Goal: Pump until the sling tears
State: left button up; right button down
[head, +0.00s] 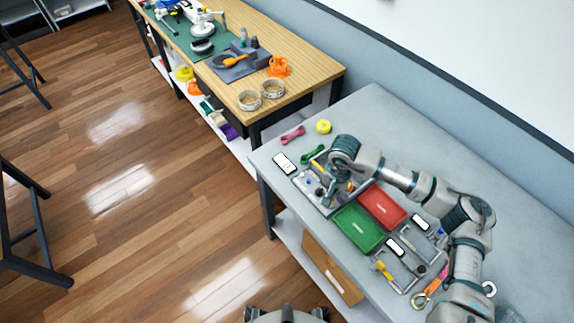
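My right arm comes in from the right over the grey table. Its gripper (335,187) is low over a grey metal rig (312,192) near the table's front left. The gripper and wrist cover much of the rig, and the fingers are too small to tell open from shut. A yellow bar (318,168) shows beside the gripper. I cannot make out a pump handle or a sling in the rig. A pink strap (292,134) and a green strap (312,154) lie loose behind the rig. My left gripper is not in view.
A green tray (358,227) and a red tray (383,208) lie right of the rig. Metal frames with a yellow-handled tool (384,270) lie further right. A white card (284,163) and a yellow roll (323,127) lie on the left. A wooden bench (310,78) stands beyond.

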jog(key=shift+r+p, duration=1.1)
jog(key=shift+r, duration=1.95)
jog(key=c, duration=1.8)
grip_release()
jog(key=shift+o, duration=0.2)
notch_tip(320, 180, up, 6)
jog(key=shift+f+p, duration=0.1)
jog(key=shift+p, duration=0.95)
